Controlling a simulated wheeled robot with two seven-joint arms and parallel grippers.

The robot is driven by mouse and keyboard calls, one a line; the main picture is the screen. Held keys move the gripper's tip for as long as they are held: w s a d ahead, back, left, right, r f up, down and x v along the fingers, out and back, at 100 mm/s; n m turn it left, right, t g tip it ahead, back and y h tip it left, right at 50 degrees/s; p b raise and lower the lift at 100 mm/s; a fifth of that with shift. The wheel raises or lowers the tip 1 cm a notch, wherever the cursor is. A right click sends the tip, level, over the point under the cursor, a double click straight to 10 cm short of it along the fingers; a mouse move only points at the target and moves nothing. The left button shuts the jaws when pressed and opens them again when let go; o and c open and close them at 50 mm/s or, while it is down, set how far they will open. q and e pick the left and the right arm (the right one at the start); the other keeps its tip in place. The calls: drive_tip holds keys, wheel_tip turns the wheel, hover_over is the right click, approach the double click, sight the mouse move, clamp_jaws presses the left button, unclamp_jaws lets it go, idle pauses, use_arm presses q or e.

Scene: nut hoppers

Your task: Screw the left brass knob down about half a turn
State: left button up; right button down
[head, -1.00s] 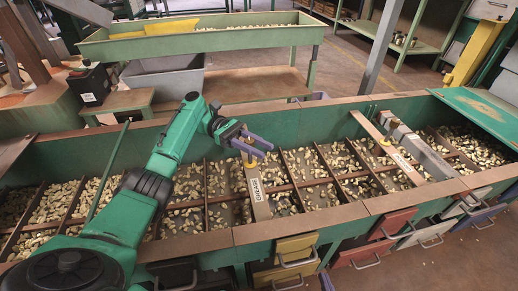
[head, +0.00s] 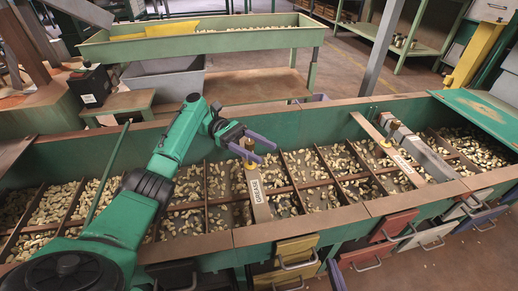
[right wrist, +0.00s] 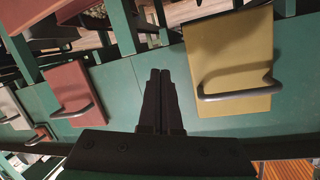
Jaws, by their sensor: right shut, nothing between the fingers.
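The left brass knob (head: 250,144) stands upright on the left labelled bar (head: 258,195) across the hopper. My left gripper (head: 268,153) reaches in from the left, its two purple fingers apart, one on the far side and one on the near side of the knob. The knob shows between them; whether either finger touches it I cannot tell. A second brass knob (head: 393,127) stands on the right labelled bar (head: 402,160). My right gripper (right wrist: 160,75) is shut and empty in the right wrist view, in front of the green hopper front.
The long green hopper (head: 190,248) has dividers and many loose nuts. A yellow drawer (right wrist: 228,65) and a red drawer (right wrist: 75,90) with handles flank my right gripper. A grey bar (head: 425,155) lies beside the right labelled bar.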

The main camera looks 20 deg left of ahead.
use_arm(q)
drive_tip(key=shift+r, duration=0.1)
drive_tip(key=shift+r, duration=0.3)
use_arm(e)
drive_tip(key=s+f+g+p, duration=0.2)
drive_tip(key=s, duration=0.2)
use_arm(q)
wheel_tip(320, 180, up, 19)
drive_tip(key=p, duration=0.7)
drive_tip(key=shift+r+p, duration=0.15)
drive_tip(key=shift+p, duration=0.25)
use_arm(e)
drive_tip(key=d+r+n+g+h, duration=0.1)
drive_tip(key=d+r+g, duration=0.2)
drive_tip(key=r, duration=0.4)
drive_tip(key=shift+w+d+r+g+h, duration=0.2)
drive_tip(key=shift+w+r+g+h, duration=0.1)
drive_tip(key=shift+g+h, duration=0.15)
use_arm(q)
drive_tip(key=shift+d, duration=0.1)
